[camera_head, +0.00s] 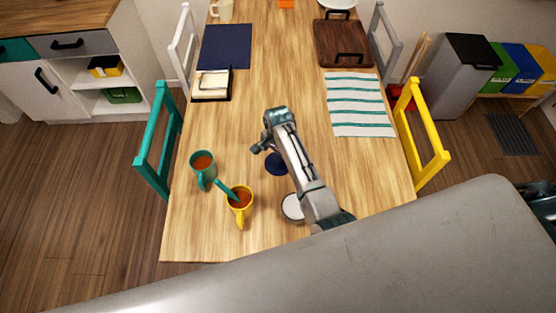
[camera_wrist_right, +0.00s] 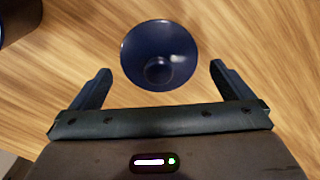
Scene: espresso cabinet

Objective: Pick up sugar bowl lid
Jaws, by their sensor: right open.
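The sugar bowl lid (camera_wrist_right: 145,42) is a dark blue disc with a round knob, lying in the middle of the right wrist view. My right gripper (camera_wrist_right: 161,69) is open and empty, with one finger on each side of the lid in that view and no contact visible. In the head view my right gripper (camera_head: 258,148) hangs over the table's middle. A dark blue round thing (camera_head: 275,166) beside it is partly hidden by my arm; I cannot tell whether it is the lid or the bowl. My left gripper is not in view.
A dark blue vessel (camera_wrist_right: 14,22) is cut off at the wrist view's top left corner. On the table stand a teal mug (camera_head: 203,177), a yellow mug (camera_head: 238,207) and a white round dish (camera_head: 292,208) beside my arm. A striped cloth (camera_head: 360,105) lies to the right.

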